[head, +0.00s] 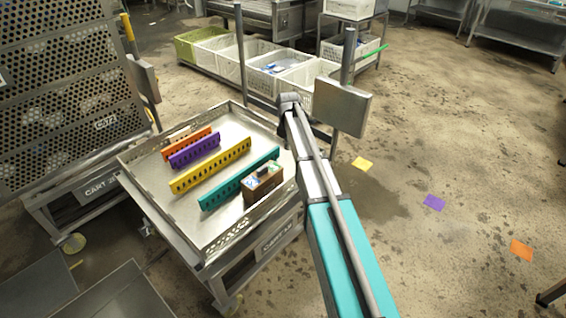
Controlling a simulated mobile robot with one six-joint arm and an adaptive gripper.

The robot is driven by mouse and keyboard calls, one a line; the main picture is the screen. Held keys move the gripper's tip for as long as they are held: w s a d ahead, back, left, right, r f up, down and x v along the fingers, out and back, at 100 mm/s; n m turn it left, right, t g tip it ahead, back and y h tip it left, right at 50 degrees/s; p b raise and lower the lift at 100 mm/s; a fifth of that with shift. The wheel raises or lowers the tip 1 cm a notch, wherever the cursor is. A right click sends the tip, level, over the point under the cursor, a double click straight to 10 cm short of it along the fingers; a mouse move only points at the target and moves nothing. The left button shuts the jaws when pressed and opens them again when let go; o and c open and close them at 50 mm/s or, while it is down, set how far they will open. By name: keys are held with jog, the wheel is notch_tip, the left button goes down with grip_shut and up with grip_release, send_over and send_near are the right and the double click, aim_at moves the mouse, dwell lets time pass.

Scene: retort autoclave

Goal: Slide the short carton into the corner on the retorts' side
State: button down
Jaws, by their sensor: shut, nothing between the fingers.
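A small brown carton (263,184) with a pale printed top is the only box on the metal tray table (229,238). My arm reaches up from the bottom, passing just right of the carton and along the tray's right side. I cannot make out my gripper's fingers; the far end of the arm shows only dark joints at the tray's back right.
A perforated cart (60,95) stands at left. A grey box on a post (342,106) stands behind my arm. White crates (243,62) line the back.

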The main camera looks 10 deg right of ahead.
aim_at(280, 170)
jog(key=shift+f, duration=0.1)
notch_tip(280, 170, down, 10)
jog(key=b, duration=1)
jog(key=shift+s+a, duration=0.9)
jog(key=shift+a, duration=0.25)
jog(key=shift+s+a, duration=0.3)
jog(key=shift+a, duration=0.2)
